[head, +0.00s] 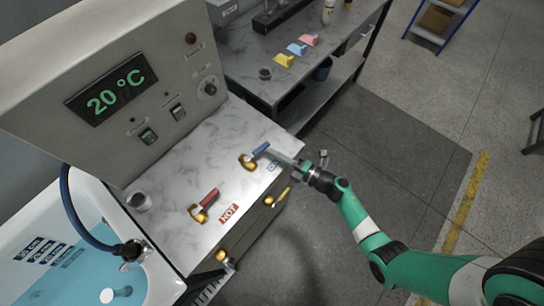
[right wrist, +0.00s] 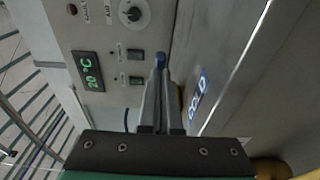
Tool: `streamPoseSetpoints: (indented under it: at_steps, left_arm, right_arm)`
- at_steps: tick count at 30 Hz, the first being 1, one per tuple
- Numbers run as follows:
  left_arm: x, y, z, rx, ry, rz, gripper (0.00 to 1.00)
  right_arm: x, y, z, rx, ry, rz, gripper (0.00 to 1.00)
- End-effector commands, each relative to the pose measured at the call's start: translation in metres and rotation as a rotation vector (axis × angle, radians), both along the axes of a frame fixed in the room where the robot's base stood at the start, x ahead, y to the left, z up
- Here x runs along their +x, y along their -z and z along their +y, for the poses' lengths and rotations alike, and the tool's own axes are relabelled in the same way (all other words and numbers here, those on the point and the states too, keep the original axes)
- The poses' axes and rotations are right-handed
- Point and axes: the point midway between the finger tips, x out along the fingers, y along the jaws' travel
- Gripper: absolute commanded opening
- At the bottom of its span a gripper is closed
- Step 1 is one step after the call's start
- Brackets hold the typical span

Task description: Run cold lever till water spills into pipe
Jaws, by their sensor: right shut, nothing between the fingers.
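The blue-handled cold lever (head: 261,149) stands on a brass base on the marble counter, next to a blue COLD label (head: 273,166). My right gripper (head: 272,152) is shut and empty, its fingertips at the blue handle. In the right wrist view the blue handle (right wrist: 160,60) shows just past the fingertips (right wrist: 161,75); I cannot tell whether they touch. The red hot lever (head: 209,197) stands nearer the tub. The white tub (head: 165,280) holds blue water (head: 75,270). A dark fitting (head: 122,292) shows in the tub; I cannot tell if it is the pipe. My left gripper is out of view.
A grey control panel (head: 150,60) with a display (head: 110,96) reading 20 °C rises behind the counter. A hose (head: 75,215) runs to a metal tap (head: 133,250) at the tub. A dark workbench (head: 300,85) with coloured pieces stands beyond.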

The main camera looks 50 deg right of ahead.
Motion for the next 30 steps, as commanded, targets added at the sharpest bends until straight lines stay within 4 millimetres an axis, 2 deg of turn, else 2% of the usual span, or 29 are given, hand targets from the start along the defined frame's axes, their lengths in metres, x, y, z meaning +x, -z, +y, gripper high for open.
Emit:
streamPoseSetpoints:
  at_steps: [12,30]
  left_arm:
    - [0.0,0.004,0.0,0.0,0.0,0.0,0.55]
    - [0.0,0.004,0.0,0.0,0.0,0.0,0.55]
  right_arm:
    - [0.015,0.0,-0.009,0.001,0.0,-0.001,0.0]
    - [0.017,0.0,-0.01,0.0,0.003,0.0,0.0]
